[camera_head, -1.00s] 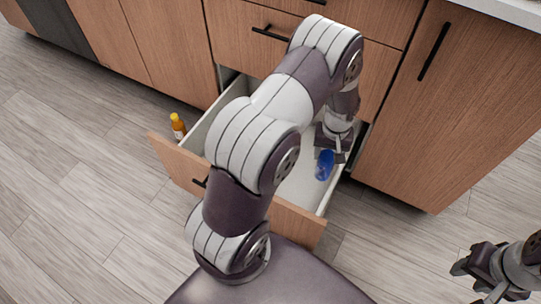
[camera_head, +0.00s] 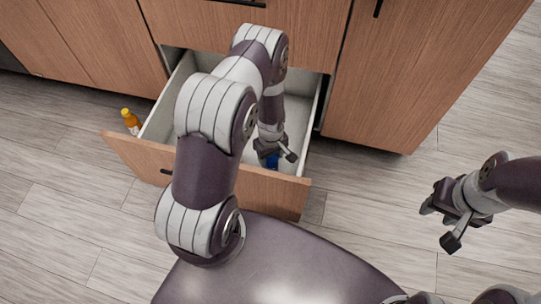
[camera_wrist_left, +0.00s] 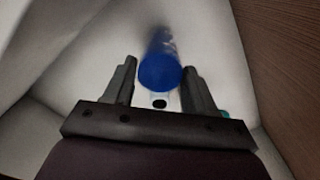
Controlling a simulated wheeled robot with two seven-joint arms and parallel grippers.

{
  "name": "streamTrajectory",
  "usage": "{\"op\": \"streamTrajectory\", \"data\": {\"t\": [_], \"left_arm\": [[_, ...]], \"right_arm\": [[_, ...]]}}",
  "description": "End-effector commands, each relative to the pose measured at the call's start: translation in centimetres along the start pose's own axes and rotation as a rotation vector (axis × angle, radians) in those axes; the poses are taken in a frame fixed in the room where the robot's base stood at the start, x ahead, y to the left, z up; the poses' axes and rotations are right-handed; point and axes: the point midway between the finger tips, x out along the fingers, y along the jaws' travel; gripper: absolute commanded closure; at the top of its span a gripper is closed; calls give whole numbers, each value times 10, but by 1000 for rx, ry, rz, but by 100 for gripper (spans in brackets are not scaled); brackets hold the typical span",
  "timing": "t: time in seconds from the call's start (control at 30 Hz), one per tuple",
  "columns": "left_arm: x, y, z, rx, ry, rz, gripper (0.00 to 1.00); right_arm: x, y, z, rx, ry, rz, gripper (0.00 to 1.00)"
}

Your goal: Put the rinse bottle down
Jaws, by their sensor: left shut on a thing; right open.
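The rinse bottle, a blue bottle (camera_head: 272,162), shows as a small patch under my left gripper (camera_head: 276,153), inside the open drawer near its front right. My left gripper is shut on it. In the left wrist view the blue bottle (camera_wrist_left: 161,68) stands out between the two fingers of my left gripper (camera_wrist_left: 158,70), above the pale drawer bottom. I cannot tell whether it touches the bottom. My right gripper (camera_head: 440,224) is open and empty, over the floor to the right of the drawer.
The open drawer (camera_head: 255,190) has a wooden front and pale walls; my left arm hides much of its inside. An orange bottle with a yellow cap (camera_head: 131,121) stands outside its left wall. A small teal thing (camera_wrist_left: 224,114) shows in the left wrist view. Floor at right is clear.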

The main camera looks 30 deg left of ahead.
Motion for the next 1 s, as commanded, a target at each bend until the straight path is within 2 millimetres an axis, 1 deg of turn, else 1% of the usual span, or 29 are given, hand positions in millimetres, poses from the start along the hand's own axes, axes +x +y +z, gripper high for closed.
{"op": "streamTrajectory", "data": {"t": [0.1, 0.13, 0.17, 0.2, 0.43, 0.53, 0.57, 0.67, 0.7, 0.8, 0.9, 1.0], "left_arm": [[3, 0, 0, 0, 0, 0, 100], [2, 0, 0, 0, 0, 0, 34], [2, 0, 0, 1, 0, 0, 25], [2, 0, 0, 1, 0, 0, 19], [2, 0, 0, 1, 0, 0, 19], [-7, 0, 0, 1, 0, 0, 19], [-12, 0, 0, 1, 0, 0, 19], [-39, 1, 0, 1, 1, 1, 19], [-52, 1, 0, 1, 1, 1, 19], [-79, 0, 0, 1, 1, 1, 19], [-100, 0, 0, 1, 0, 0, 19], [-114, 0, 0, 1, 0, -1, 19]], "right_arm": [[2, 0, 0, 0, 0, 0, 57], [1, 0, 0, 0, 0, 0, 57], [1, 0, 0, 0, 0, 0, 57], [1, 0, 0, 0, 0, 0, 57], [1, 0, 0, 0, 0, 0, 57], [-5, 0, -1, 0, 0, 0, 57], [-9, 0, -1, 0, 0, 0, 57], [-26, 0, -3, 0, 0, 0, 57], [-33, 0, -4, 0, 0, 0, 57], [-47, 0, -6, 0, 0, 0, 57], [-58, 0, -7, 0, 0, 0, 57], [-63, 0, -8, 0, 0, 0, 57]]}}
